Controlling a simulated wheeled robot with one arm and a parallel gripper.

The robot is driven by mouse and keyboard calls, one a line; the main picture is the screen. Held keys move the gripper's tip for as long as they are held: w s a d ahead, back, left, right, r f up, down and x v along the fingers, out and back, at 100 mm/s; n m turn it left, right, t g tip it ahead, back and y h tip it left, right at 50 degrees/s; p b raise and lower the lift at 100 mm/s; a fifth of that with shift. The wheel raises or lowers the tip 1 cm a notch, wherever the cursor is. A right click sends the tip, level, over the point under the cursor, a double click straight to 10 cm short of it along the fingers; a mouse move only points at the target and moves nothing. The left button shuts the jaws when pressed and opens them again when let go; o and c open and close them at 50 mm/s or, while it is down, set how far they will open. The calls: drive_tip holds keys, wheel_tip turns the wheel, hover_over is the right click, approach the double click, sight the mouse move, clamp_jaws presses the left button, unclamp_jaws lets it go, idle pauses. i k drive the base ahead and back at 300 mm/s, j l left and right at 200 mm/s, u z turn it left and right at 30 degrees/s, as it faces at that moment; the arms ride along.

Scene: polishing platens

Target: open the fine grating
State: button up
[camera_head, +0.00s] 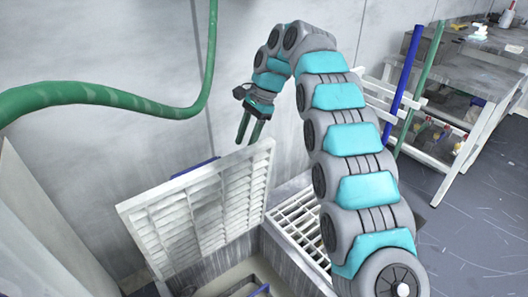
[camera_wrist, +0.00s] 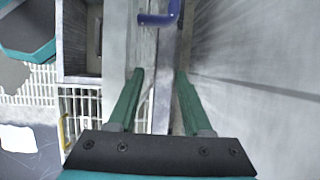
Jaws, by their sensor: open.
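The fine grating appears to be the white slatted panel (camera_head: 205,205), which stands raised and tilted up beside an open pit in the head view. A blue handle (camera_head: 195,168) shows behind its top edge. The handle also shows at the top of the wrist view (camera_wrist: 160,17). My gripper (camera_head: 249,141) is open and points down near the panel's upper right corner. In the wrist view, its two green fingers (camera_wrist: 160,76) are apart, with a pale panel edge lying between them. I cannot tell whether they touch it.
A coarser white grating (camera_head: 300,222) lies flat right of the pit (camera_head: 225,280). A green hose (camera_head: 100,95) hangs at upper left. A blue pole (camera_head: 403,85) and a green pole (camera_head: 420,90) stand at right, before a grey workbench (camera_head: 465,75). The wall is close behind my gripper.

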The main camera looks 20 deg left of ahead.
sight(176, 223)
drive_tip(key=k+j, duration=0.7)
